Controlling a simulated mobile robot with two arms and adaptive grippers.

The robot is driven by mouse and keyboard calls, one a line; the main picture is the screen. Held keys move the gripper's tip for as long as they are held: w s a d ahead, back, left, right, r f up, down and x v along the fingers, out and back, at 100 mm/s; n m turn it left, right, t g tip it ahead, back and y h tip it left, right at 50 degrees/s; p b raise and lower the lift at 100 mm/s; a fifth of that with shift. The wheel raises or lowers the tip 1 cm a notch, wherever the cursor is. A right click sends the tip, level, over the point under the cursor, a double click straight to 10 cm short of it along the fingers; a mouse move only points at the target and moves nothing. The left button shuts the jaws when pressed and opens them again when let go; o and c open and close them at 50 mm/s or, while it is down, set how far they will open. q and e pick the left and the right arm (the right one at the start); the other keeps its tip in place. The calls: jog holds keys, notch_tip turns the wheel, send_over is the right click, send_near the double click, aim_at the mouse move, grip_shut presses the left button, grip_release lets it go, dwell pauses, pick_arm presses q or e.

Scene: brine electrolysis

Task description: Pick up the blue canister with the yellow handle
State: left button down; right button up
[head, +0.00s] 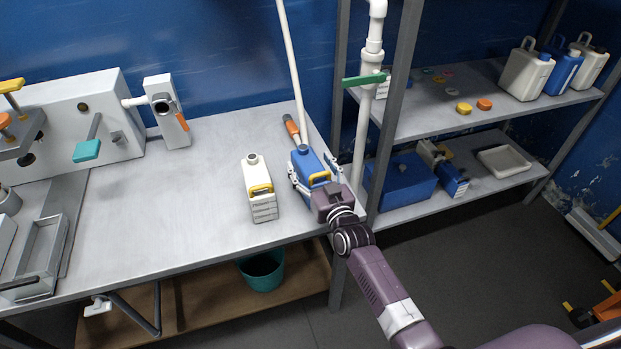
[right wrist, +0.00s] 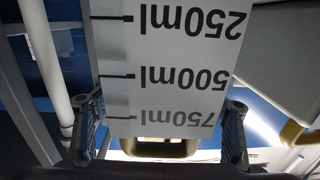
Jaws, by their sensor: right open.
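The blue canister (head: 304,160) with the yellow handle (head: 319,178) stands upright on the workbench (head: 180,205), near its right end. Its white label (right wrist: 165,60) with upside-down volume marks fills the middle of the right wrist view, and the yellow handle (right wrist: 160,148) shows below the label. My right gripper (head: 313,170) reaches the canister from the front right. Its fingers are open, one on each side of the canister; in the right wrist view gaps show between fingers and label. My left gripper is not in view.
A white canister (head: 260,198) with a yellow handle stands just left of the blue one. An orange-handled tool (head: 291,128) lies behind it. A white pipe with a green valve handle (head: 366,79) and a shelf rack (head: 480,105) are to the right. The bench's middle is clear.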

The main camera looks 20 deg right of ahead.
jog(key=shift+c, duration=0.4)
jog(key=c, duration=1.5)
jog(key=shift+c, duration=1.1)
jog(key=shift+r, duration=0.1)
